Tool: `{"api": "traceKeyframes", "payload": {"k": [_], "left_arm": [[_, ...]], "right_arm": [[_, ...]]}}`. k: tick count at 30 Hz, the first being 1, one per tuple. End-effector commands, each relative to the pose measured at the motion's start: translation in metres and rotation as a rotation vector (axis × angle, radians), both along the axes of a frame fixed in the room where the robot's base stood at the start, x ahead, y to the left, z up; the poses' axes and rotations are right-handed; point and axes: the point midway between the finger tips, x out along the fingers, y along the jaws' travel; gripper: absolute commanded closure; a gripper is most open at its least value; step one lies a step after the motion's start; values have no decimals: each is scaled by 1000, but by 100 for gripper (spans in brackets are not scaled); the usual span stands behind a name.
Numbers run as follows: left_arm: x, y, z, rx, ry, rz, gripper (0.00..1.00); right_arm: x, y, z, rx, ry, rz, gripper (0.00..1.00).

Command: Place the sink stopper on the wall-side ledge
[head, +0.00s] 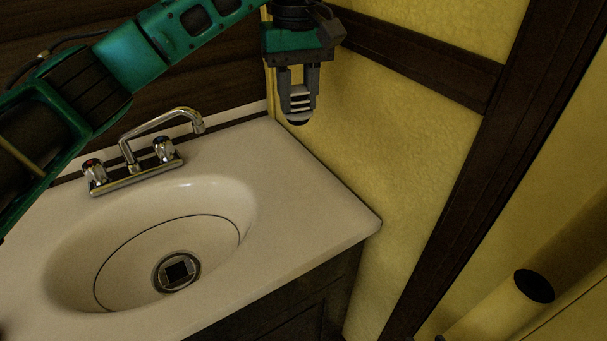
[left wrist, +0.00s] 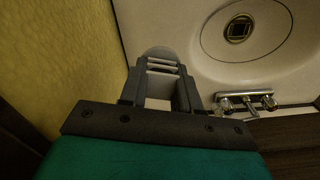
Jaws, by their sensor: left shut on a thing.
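My left gripper (head: 298,108) points down above the back right corner of the sink counter, close to the yellow wall. It is shut on a small grey rounded piece, the sink stopper (head: 298,122), which shows only partly below the fingertips. In the left wrist view the stopper (left wrist: 159,52) pokes out past the fingers (left wrist: 160,68), over the pale counter. The wall-side ledge (head: 308,190) is the flat, bare strip of counter between the basin and the yellow wall. My right gripper is not in view.
The oval basin (head: 215,205) has a drain (head: 177,272) with a dark square centre. A chrome faucet (head: 130,172) with two handles stands behind the basin. The yellow wall (head: 400,110) and a dark wooden post (head: 470,180) bound the right side.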

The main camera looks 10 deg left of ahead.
Motion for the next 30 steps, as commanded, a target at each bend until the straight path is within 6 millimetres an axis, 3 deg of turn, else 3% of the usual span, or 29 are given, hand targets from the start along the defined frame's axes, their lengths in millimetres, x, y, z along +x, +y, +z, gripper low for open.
{"api": "traceKeyframes", "payload": {"k": [3, 7, 21, 25, 30], "left_arm": [[-3, -7, 15, 0, 0, -80, 98], [-5, -10, 8, 0, 5, -114, 98], [-5, -10, -111, -2, 5, -113, 98], [-5, -10, -131, -1, 3, -112, 98], [-4, -10, -141, -1, 1, -112, 98]], "right_arm": [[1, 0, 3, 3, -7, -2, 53], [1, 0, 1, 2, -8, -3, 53], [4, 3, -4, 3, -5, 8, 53], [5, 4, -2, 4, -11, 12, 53], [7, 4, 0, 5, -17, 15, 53]]}}
